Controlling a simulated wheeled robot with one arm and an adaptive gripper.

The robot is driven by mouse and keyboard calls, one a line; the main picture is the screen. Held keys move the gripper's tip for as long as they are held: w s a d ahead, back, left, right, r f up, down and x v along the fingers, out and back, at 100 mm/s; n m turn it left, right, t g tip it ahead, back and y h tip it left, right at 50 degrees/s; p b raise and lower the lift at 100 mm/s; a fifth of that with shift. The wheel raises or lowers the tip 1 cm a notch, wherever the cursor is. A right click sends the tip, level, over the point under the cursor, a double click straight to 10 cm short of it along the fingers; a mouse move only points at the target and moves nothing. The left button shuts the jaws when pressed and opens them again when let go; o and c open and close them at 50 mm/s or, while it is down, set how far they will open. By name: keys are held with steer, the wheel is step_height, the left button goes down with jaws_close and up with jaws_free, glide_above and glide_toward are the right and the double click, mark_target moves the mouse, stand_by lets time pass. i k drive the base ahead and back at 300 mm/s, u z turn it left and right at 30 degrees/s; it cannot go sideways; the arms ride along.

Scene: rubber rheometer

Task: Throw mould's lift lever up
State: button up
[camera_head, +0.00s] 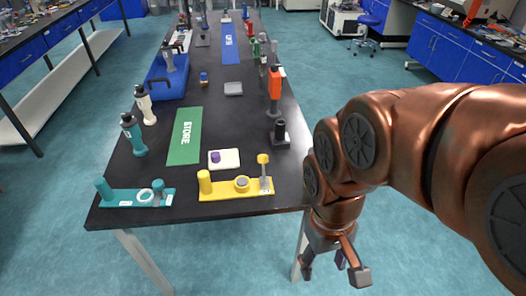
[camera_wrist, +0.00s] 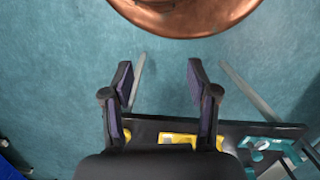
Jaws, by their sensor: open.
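A yellow fixture (camera_head: 222,190) lies near the front edge of the black table. It has a yellow post at its left, a round grey part in the middle and a grey lever (camera_head: 266,180) with a yellow knob, standing upright at its right end. A teal fixture (camera_head: 130,198) with a post, a white ring and a knob lies to its left. Which one is the mould I cannot tell for sure. My gripper (camera_head: 335,268) is open and empty, off the table's front right corner. The wrist view shows both fingers apart (camera_wrist: 158,78), with the yellow fixture (camera_wrist: 175,138) partly hidden behind them.
A white pad with a purple piece (camera_head: 226,159) and a green mat (camera_head: 185,137) lie behind the yellow fixture. A dark stand (camera_head: 279,133) and an orange bottle (camera_head: 274,86) stand along the right edge. A blue bin (camera_head: 165,82) stands farther back. The floor around my gripper is clear.

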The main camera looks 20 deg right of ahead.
mark_target(262, 159)
steer(key=u, duration=0.1)
steer(key=k, duration=0.45)
steer(key=z, duration=0.85)
steer(key=i, duration=0.75)
steer(key=u, duration=1.85)
